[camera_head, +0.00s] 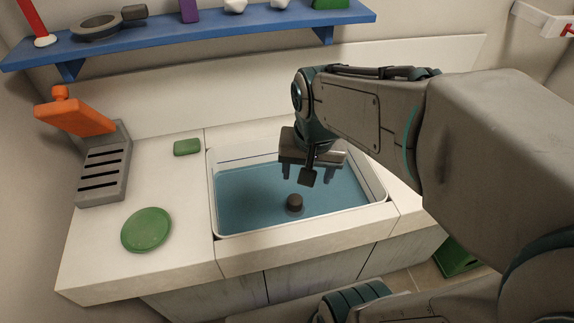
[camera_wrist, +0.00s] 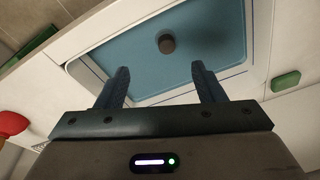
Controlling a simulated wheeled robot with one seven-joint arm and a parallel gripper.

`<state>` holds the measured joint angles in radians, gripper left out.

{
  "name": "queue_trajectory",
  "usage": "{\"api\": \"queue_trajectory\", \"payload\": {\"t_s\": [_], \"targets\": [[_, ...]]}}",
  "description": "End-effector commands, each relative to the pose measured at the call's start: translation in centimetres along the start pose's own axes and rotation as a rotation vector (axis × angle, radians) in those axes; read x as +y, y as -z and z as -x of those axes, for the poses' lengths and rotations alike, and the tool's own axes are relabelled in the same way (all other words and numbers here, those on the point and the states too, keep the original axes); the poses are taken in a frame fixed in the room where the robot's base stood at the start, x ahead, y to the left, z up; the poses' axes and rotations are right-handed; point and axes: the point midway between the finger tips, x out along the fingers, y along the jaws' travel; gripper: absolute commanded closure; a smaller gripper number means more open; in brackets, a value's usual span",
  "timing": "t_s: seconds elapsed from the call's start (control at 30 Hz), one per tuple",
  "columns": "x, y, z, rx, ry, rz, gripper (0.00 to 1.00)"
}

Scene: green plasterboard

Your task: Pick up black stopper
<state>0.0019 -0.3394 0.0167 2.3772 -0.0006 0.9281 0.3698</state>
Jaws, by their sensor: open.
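The black stopper (camera_head: 295,202) is a small dark cylinder standing on the blue floor of the sink (camera_head: 240,190). It also shows in the wrist view (camera_wrist: 167,43), beyond my fingertips and near the top middle. My gripper (camera_head: 308,172) is above the back part of the sink, higher than the stopper and apart from it. In the wrist view my gripper (camera_wrist: 160,80) has its two fingers spread wide with nothing between them.
A green plate (camera_head: 146,229), a green block (camera_head: 187,147) and a grey slotted rack (camera_head: 103,168) with an orange item (camera_head: 75,112) are on the counter left of the sink. A blue shelf (camera_head: 170,28) with several objects runs along the back wall. The sink's raised white rim surrounds the stopper.

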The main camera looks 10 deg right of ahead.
Motion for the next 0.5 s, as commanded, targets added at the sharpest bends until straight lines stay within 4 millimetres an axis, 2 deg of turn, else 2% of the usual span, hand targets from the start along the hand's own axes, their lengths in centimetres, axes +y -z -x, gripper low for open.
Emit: {"api": "queue_trajectory", "payload": {"t_s": [0.03,0.2,0.33,0.5], "targets": [[-0.2,1.0,-2.8,-0.026,-0.013,-0.104,0.38],[-1.0,4.3,-7.6,-0.085,-0.06,-0.46,0.38],[-1.6,6.1,-10.4,-0.115,-0.094,-0.661,0.38],[-2.1,7.2,-12.3,-0.131,-0.119,-0.799,0.38]]}}
